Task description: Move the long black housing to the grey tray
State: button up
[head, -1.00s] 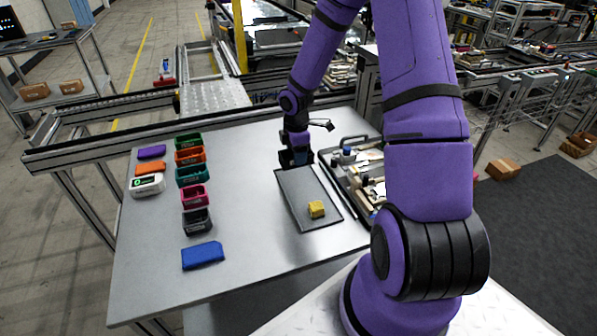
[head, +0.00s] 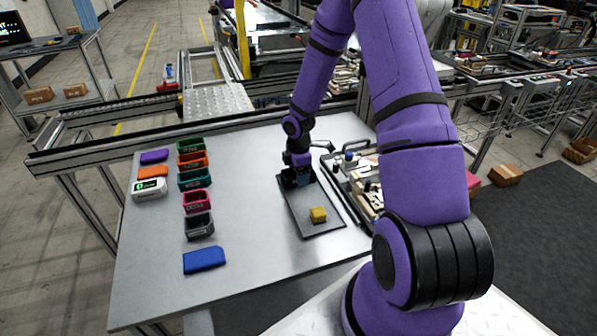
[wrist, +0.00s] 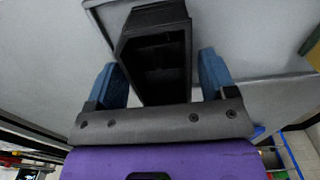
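The long black housing (wrist: 155,55) lies between the two blue fingers of my gripper (wrist: 160,80) in the wrist view, its hollow side facing the camera. The fingers stand wide apart, with a narrow gap showing at the right finger; the left finger is very close to the housing. In the head view my gripper (head: 298,180) is low over the far end of the grey tray (head: 312,229), and the housing there is largely hidden by it. Whether the housing rests fully on the tray is hard to tell.
A yellow block (head: 318,215) sits near the tray's front end. A fixture with parts (head: 362,180) stands close on the right. Several coloured bins, including a dark grey one (head: 199,226), line the left, with a blue piece (head: 204,260) in front. The table between is clear.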

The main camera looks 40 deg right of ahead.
jog(key=shift+r, duration=0.15)
jog(key=s+a+r+m+h, duration=0.1)
jog(key=s+a+r+m, duration=0.1)
jog(key=r, duration=1)
jog(key=s+a+r+m+h, duration=0.1)
jog(key=s+a+r+m, duration=0.1)
jog(key=r, duration=1)
jog(key=s+a+r+m+t, duration=0.1)
jog(key=s+a+r+m, duration=0.2)
jog(key=s+r, duration=0.2)
jog(key=s+a+r+m+t+y, duration=0.1)
jog(key=s+a+r+m+t, duration=0.1)
jog(key=s+r, duration=0.4)
jog(key=s+a+r+m+t+y, duration=0.1)
jog(key=s+a+r+m, duration=0.3)
jog(key=s, duration=0.9)
jog(key=shift+a+r+m+t, duration=0.25)
jog(key=shift+r+m+t, duration=0.35)
jog(key=shift+r+m, duration=0.4)
